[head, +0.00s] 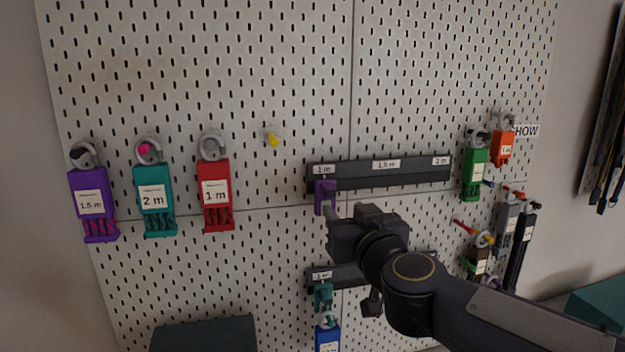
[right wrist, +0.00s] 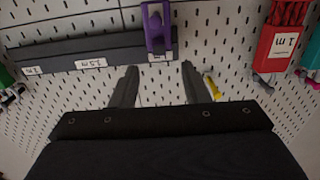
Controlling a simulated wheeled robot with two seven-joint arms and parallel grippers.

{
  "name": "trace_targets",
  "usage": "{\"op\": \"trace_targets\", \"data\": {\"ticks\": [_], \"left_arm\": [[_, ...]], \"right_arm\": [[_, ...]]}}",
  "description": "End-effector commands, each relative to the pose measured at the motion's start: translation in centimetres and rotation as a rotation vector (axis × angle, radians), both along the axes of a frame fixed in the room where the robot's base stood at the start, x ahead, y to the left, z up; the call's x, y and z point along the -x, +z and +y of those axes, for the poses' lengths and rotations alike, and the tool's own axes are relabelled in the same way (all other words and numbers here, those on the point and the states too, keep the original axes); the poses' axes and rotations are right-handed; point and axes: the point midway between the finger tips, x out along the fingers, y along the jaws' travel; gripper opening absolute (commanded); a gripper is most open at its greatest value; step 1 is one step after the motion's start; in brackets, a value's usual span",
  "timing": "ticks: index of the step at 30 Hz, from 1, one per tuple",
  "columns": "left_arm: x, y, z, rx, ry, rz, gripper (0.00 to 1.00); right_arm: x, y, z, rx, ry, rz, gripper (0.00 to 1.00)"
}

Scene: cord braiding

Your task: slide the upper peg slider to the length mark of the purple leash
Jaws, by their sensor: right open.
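The upper rail (head: 408,176) is a dark bar with white marks for 1 m, 1.5 m and 2 m; it also shows in the right wrist view (right wrist: 60,55). The purple upper peg slider (head: 325,196) sits at its left end, below the 1 m mark; it also shows in the right wrist view (right wrist: 156,30). The purple leash (head: 92,190) hangs at the far left with a 1.5 m label. My right gripper (head: 346,212) is open and empty, close to the slider. In the right wrist view its fingers (right wrist: 160,85) point toward the slider, apart from it. My left gripper is out of view.
A lower rail (head: 350,274) holds a teal slider (head: 323,295) at its left, with a blue tag (head: 327,338) below. Teal (head: 154,187) and red (head: 215,184) leashes hang at left. Green (head: 474,180) and orange (head: 502,152) ones hang right of the upper rail. A yellow peg (head: 273,139) sticks out.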

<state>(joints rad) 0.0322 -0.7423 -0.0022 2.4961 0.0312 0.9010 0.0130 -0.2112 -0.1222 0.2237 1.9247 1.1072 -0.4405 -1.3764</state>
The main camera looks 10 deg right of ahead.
Motion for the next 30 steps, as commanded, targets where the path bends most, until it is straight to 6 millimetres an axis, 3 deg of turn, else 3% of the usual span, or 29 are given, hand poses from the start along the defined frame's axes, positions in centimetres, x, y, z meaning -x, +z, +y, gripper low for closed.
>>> {"op": "trace_targets", "data": {"ticks": [5,18,28,30], "left_arm": [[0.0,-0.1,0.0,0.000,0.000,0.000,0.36],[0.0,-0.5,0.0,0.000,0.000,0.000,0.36],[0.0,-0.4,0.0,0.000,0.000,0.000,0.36],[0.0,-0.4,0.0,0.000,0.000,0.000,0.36]], "right_arm": [[-1.3,0.1,0.0,0.004,-0.012,0.002,0.42],[-7.4,0.1,0.2,0.003,-0.011,0.002,0.42],[-7.9,0.1,0.2,0.004,-0.010,0.000,0.42],[-7.9,0.1,0.2,0.004,-0.010,0.000,0.35]]}}
